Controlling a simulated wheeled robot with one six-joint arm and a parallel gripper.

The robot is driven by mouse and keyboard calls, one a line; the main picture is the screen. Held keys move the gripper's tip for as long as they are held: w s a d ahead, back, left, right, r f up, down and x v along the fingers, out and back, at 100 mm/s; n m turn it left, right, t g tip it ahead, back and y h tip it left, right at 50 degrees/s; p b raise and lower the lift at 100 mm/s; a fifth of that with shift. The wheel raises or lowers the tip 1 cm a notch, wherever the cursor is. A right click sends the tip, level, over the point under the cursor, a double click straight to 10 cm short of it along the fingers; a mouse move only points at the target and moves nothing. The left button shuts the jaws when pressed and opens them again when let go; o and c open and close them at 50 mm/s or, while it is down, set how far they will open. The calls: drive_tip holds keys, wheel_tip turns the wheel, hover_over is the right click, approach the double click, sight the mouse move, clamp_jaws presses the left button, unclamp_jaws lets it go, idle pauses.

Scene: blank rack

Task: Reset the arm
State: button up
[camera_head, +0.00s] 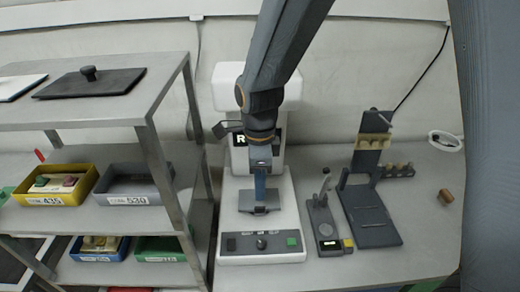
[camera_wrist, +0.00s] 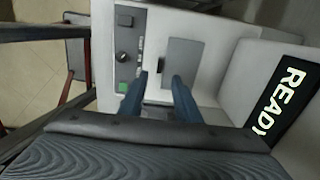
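My gripper (camera_head: 260,187) hangs at the end of my dark arm, in front of the white machine (camera_head: 262,256). In the wrist view my gripper (camera_wrist: 160,85) shows two blue fingers with a gap between them and nothing held there. The fingers are over the machine near its grey plate (camera_wrist: 184,62). The machine's display (camera_wrist: 283,98) reads "READY" in the wrist view; my arm hides most of it in the head view.
A metal rack (camera_head: 158,170) at left holds a yellow bin (camera_head: 52,201), a grey bin (camera_head: 133,201) and lower bins. Right of the machine stand a small lever device (camera_head: 324,228) and a dark fixture (camera_head: 371,226). A brown block (camera_head: 446,197) and white ring (camera_head: 445,140) lie at right.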

drive_tip(key=s+d+n+b, duration=0.2)
drive_tip(key=d+n, duration=0.6)
drive_tip(key=d, duration=0.2)
drive_tip(key=s+d+n+t+b, duration=0.1)
drive_tip(key=s+d+n+b, duration=0.1)
drive_tip(key=d+n, duration=0.7)
drive_tip(key=shift+s+d+f, duration=0.25)
drive_tip(key=shift+d+f, duration=0.1)
drive_tip(key=shift+d, duration=0.2)
